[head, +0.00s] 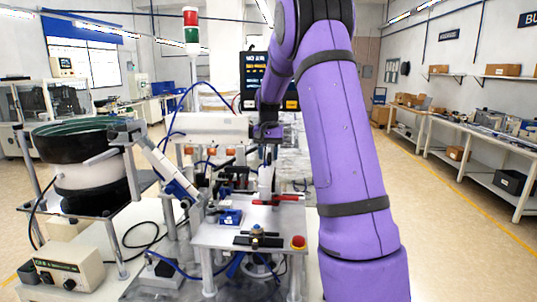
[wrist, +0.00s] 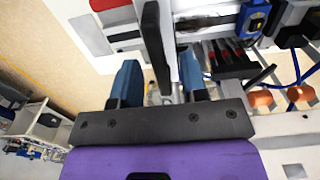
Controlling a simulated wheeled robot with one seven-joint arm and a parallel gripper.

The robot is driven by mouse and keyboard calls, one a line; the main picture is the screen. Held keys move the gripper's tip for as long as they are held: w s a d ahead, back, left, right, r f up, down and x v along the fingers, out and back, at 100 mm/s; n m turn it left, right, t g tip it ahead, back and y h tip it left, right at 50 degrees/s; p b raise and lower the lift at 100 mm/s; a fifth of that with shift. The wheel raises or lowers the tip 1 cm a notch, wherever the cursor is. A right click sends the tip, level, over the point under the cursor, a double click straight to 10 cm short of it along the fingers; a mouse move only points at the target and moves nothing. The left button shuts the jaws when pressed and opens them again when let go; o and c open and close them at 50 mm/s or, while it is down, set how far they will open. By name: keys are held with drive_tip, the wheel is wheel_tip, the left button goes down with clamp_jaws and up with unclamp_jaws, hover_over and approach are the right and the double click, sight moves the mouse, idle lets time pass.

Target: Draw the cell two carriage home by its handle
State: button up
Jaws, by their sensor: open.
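My gripper (wrist: 159,62) is open, with its two blue fingers apart in the wrist view. A black bar (wrist: 153,35), possibly the carriage handle, reaches down between the fingers, with a gap to the left finger. A grey and black upright plate (wrist: 187,70) stands close by the right finger; I cannot tell whether they touch. In the head view a pale upright piece (head: 266,181) and a red bar (head: 276,199) stand on the white work plate (head: 215,235). I cannot tell which part is the cell two carriage.
A bowl feeder (head: 75,142) stands on posts at the left, with a control box (head: 68,270) below it. A blue block (head: 230,217) and a red button (head: 298,242) sit on the work plate. Cables lie around the left. A signal tower (head: 191,30) rises behind.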

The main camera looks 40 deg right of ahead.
clamp_jaws()
drive_tip(key=s+d, duration=0.5)
drive_tip(key=s, duration=0.1)
drive_tip(key=shift+d, duration=0.25)
drive_tip(key=shift+s, duration=0.1)
unclamp_jaws()
drive_tip(key=shift+s+d, duration=0.1)
drive_tip(key=shift+d, duration=0.05)
